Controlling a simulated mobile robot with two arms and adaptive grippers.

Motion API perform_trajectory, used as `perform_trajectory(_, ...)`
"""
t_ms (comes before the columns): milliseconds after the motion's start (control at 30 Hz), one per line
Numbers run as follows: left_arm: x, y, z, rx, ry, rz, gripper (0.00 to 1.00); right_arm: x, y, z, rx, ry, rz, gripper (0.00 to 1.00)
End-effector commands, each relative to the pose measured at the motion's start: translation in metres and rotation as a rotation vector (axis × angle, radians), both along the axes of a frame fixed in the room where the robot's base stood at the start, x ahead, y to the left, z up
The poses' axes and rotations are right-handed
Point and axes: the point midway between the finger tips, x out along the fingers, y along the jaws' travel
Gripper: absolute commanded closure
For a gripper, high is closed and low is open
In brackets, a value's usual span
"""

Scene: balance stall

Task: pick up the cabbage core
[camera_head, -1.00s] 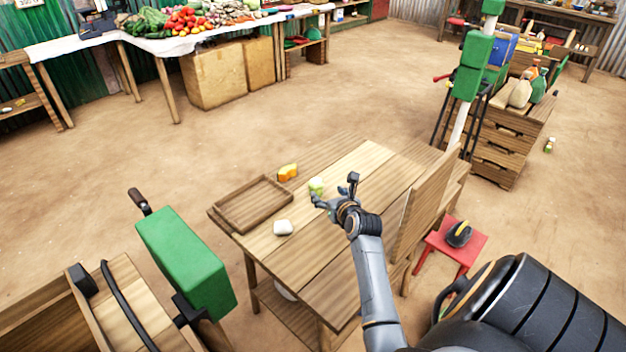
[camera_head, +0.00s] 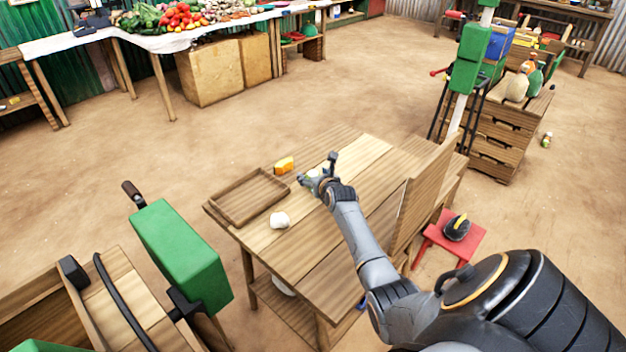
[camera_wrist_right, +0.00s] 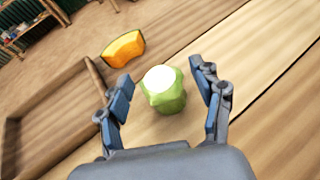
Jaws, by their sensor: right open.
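The cabbage core (camera_wrist_right: 165,92) is a pale green lump with a white cut top. In the right wrist view it stands on the wooden table between the fingers of my right gripper (camera_wrist_right: 163,104), slightly beyond their tips and not visibly touched. My right gripper is open and empty around that space. In the head view the right gripper (camera_head: 318,173) is low over the table's far middle and mostly hides the core. My left gripper is not in view.
An orange wedge (camera_head: 284,165) lies just beyond the core, beside a shallow wooden tray (camera_head: 250,197). A white lump (camera_head: 279,220) sits nearer. An upright wooden board (camera_head: 422,205) stands on the table's right side. The table between is bare.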

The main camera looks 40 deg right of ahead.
Motion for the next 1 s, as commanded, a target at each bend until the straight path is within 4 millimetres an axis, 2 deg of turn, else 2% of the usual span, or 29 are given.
perform_trajectory(367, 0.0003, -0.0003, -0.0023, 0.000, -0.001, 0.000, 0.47, 0.0067, -0.0037, -0.0031, 0.000, 0.000, -0.001, 0.34)
perform_trajectory(667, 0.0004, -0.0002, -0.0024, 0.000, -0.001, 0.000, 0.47, 0.0065, -0.0034, -0.0032, 0.000, 0.000, -0.001, 0.93)
perform_trajectory(1000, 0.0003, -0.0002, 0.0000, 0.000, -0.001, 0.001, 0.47, 0.0066, -0.0034, -0.0006, -0.001, -0.001, -0.001, 0.93)
